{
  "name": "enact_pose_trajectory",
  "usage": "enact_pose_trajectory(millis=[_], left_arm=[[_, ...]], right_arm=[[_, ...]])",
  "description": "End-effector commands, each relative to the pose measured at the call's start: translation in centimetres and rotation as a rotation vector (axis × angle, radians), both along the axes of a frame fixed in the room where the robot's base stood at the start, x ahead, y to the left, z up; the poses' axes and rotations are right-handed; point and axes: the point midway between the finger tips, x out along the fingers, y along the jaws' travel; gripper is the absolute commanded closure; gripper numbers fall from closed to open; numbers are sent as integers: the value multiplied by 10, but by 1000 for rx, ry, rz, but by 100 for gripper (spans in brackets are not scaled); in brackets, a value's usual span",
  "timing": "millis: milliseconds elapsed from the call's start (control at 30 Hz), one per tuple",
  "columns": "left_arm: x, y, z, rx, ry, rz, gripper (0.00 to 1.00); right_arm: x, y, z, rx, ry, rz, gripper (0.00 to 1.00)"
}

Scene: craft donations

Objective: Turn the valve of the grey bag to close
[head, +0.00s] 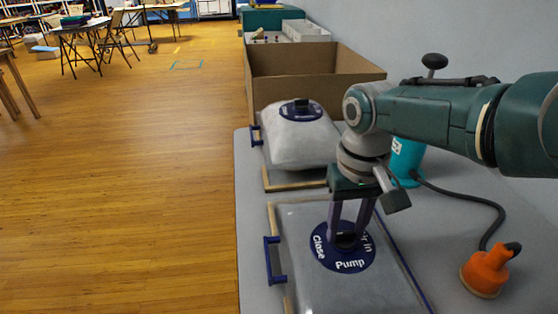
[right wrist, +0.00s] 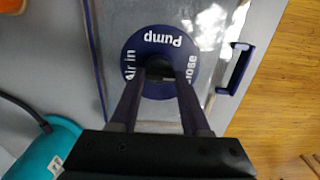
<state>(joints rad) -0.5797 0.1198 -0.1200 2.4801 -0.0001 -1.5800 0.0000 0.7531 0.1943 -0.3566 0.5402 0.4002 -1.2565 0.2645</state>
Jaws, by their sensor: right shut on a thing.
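The near grey bag (head: 385,292) lies flat on the grey table. Its dark blue round valve (head: 332,260) is marked Close, Pump and Air in. My right gripper (head: 347,238) comes straight down over the valve and is shut on the small dark knob at its middle. In the right wrist view the valve (right wrist: 151,87) lies below the fingertips (right wrist: 160,76), with Pump at the far side, Air in left and Close right. The fingers hide much of the knob, so I cannot tell its pointing direction. My left gripper is out of view.
A second, puffed-up grey bag (head: 300,142) with a similar valve lies behind. An open cardboard box (head: 315,88) stands beyond it. A teal pump (head: 405,160) with a black hose and orange nozzle (head: 487,272) is at the right. Wooden floor is open at the left.

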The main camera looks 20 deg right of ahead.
Motion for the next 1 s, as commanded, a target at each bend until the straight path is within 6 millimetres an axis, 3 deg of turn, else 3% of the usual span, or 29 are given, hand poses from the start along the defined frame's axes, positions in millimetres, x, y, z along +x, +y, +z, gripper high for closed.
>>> enact_pose_trajectory(millis=[67,100,367,667,1000], left_arm=[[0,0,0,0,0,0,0],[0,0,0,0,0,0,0],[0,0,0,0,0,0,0],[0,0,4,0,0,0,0],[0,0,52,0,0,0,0]], right_arm=[[0,0,0,1,-1,0,100],[0,0,0,1,-1,1,52],[0,0,0,1,-1,1,23],[0,0,4,1,-1,2,22],[1,0,68,0,-3,2,22]])
